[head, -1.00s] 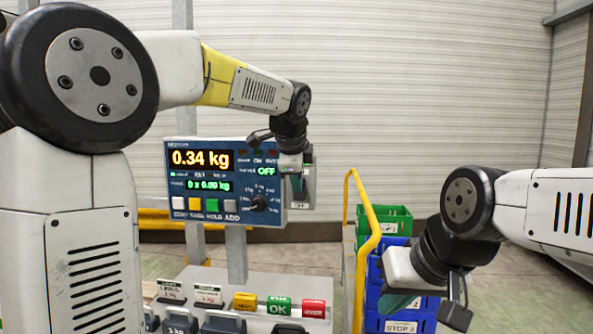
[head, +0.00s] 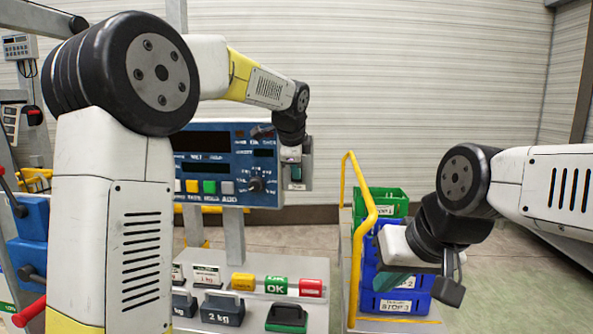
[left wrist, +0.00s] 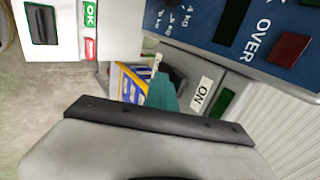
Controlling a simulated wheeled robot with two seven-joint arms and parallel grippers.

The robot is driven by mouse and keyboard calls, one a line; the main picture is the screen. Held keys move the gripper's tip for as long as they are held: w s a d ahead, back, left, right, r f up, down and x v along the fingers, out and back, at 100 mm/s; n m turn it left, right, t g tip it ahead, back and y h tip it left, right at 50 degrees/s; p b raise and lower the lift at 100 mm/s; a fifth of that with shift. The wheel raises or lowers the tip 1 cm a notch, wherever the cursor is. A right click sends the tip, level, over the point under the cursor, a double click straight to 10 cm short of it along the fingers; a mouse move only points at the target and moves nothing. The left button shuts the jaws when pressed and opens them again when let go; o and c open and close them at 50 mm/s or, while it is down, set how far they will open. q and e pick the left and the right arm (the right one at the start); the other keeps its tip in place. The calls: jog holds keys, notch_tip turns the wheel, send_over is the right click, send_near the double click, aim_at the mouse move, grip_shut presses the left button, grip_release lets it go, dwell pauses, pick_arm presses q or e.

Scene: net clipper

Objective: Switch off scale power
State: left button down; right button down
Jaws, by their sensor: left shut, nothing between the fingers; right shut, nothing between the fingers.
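The blue scale panel (head: 228,135) stands upright on a post. Its main display (head: 200,142) and smaller display windows are dark. Colored buttons and a black dial (head: 256,184) sit low on it. My left gripper (head: 296,178) is shut and empty at the panel's right edge; its arm passes in front of the top. The left wrist view shows its teal fingertip (left wrist: 162,92) near a side face with an ON label (left wrist: 202,95) and a dark green block (left wrist: 227,101). Contact cannot be told. My right gripper (head: 425,283) is shut and empty, well right of the panel.
A white bench (head: 255,265) below holds yellow, green OK and red blocks (head: 311,287) and dark weights (head: 222,310). A yellow rail (head: 366,225) and stacked green and blue crates (head: 404,302) stand to the right, close to my right gripper.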

pick_arm(q)
jog(key=shift+r, duration=0.1)
jog(key=shift+w+r, duration=0.1)
jog(key=shift+r, duration=0.75)
jog(key=shift+r, duration=0.1)
